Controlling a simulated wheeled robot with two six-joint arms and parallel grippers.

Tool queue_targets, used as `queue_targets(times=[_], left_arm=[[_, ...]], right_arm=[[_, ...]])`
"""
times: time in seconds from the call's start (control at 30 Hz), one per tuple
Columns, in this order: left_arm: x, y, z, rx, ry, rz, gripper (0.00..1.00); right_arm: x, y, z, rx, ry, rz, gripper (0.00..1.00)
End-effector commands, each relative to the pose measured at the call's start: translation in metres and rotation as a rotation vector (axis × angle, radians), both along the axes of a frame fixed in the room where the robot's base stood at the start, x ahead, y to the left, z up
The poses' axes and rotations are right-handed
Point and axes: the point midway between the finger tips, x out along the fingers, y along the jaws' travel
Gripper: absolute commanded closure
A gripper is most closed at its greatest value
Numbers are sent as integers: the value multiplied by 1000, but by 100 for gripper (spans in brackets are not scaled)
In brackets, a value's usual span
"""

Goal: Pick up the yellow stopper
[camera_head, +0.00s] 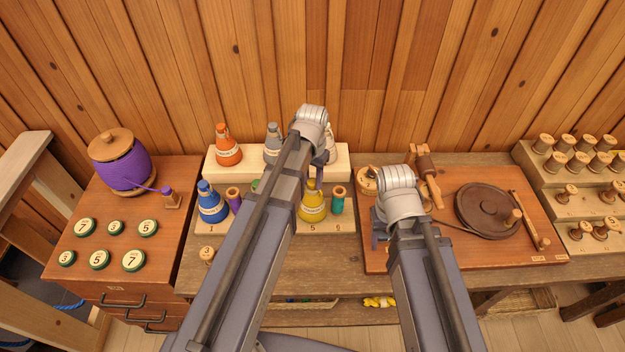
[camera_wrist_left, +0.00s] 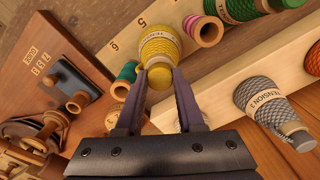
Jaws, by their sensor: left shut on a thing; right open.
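The yellow stopper (camera_head: 312,211) is a cone wound in yellow with a pale label, upright on the front step of the wooden rack. In the left wrist view the yellow stopper (camera_wrist_left: 158,46) has its narrow neck between the fingers of my left gripper (camera_wrist_left: 159,85). In the head view my left gripper (camera_head: 317,181) comes down on its top from above, and my arm hides part of the rack. It appears to be still at its place by the number 5. My right gripper (camera_head: 378,236) is open and empty, to the right of the rack, its fingers mostly hidden.
A teal spool (camera_head: 338,203) stands close right of the yellow stopper. A blue cone (camera_head: 211,207) and purple spool (camera_head: 234,199) stand left; an orange cone (camera_head: 228,152) and grey cone (camera_head: 272,152) stand on the back step. A board with a wheel (camera_head: 488,209) lies right.

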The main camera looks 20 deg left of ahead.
Motion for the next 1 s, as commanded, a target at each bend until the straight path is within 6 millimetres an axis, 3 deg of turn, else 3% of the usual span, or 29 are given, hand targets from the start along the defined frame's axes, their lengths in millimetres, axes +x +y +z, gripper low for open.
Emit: queue_targets(times=[0.63,0.8,1.0], left_arm=[[0,0,88,0,0,0,100],[0,0,98,0,0,0,100],[0,0,95,0,0,0,100]], right_arm=[[0,0,89,0,0,1,42],[0,0,98,1,0,-2,42],[0,0,95,1,0,-3,42]])
